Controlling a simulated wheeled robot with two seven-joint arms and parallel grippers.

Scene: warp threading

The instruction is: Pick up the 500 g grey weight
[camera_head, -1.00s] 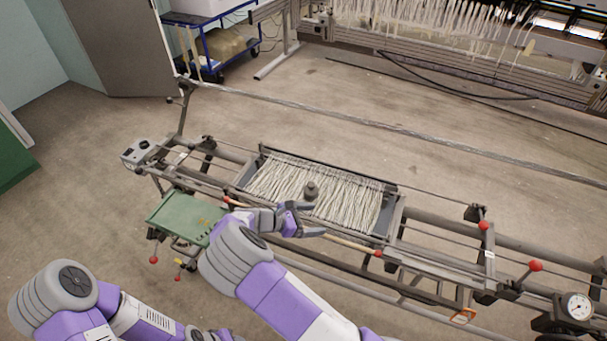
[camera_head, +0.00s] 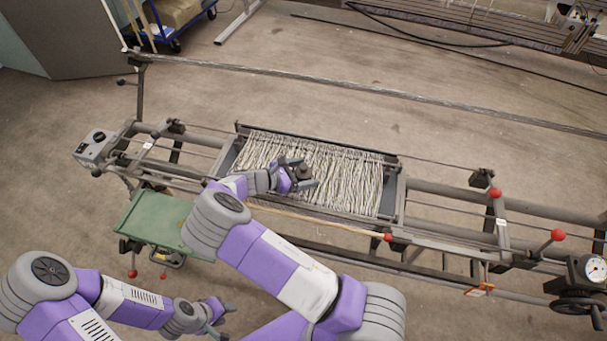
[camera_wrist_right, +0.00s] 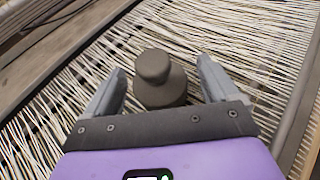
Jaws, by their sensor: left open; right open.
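The grey weight (camera_head: 302,172), a squat cylinder with a knob on top, stands upright on the pale threads in the frame. It also shows in the right wrist view (camera_wrist_right: 160,80). My right gripper (camera_head: 307,174) is open, with its fingers on either side of the weight. In the wrist view (camera_wrist_right: 162,82) there is a gap between each finger and the weight. My left gripper (camera_head: 224,312) is open and empty at the lower left, well away from the weight.
The threads (camera_head: 345,180) lie in a dark metal frame (camera_head: 399,200) on a long rail machine. A green tray (camera_head: 150,218) is at left. Red-knobbed levers (camera_head: 557,236) and a dial gauge (camera_head: 592,268) stand at right.

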